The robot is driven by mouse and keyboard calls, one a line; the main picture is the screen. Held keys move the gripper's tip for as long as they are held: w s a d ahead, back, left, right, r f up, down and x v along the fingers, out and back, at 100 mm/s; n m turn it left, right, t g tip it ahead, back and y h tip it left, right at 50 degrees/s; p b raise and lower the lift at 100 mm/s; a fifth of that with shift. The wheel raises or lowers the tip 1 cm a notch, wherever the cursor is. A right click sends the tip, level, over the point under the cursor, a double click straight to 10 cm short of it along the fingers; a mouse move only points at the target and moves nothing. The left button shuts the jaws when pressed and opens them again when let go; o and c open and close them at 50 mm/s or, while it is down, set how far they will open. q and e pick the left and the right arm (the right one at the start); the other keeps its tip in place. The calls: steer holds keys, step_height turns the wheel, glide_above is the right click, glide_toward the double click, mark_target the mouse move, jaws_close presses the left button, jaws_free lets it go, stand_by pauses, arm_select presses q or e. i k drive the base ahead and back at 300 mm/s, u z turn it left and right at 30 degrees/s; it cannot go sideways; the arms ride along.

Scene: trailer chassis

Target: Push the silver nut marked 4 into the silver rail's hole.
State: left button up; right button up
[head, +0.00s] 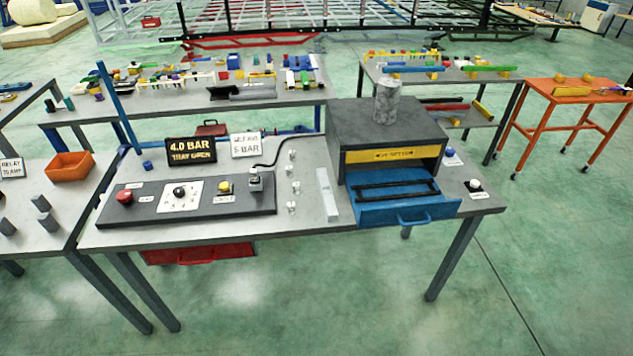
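Several small silver pieces that look like nuts stand in a loose column on the grey workbench in the head view; one of them is the front nut (291,208). Their markings are too small to read, so I cannot tell which is marked 4. A pale silver rail (327,194) lies flat just right of them, running front to back. Its hole is too small to make out. The nuts are apart from the rail. Neither of my grippers is in view.
A dark control panel (186,201) lies left of the nuts, with signs (190,151) behind it. Right of the rail stands a grey box (386,130) with an open blue drawer (409,212). A black cable curves near the back nut. The bench's front strip is clear.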

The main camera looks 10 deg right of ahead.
mark_target(326, 193)
steer(key=u, duration=0.1)
steer(key=i, duration=1.35)
steer(key=u, duration=0.4)
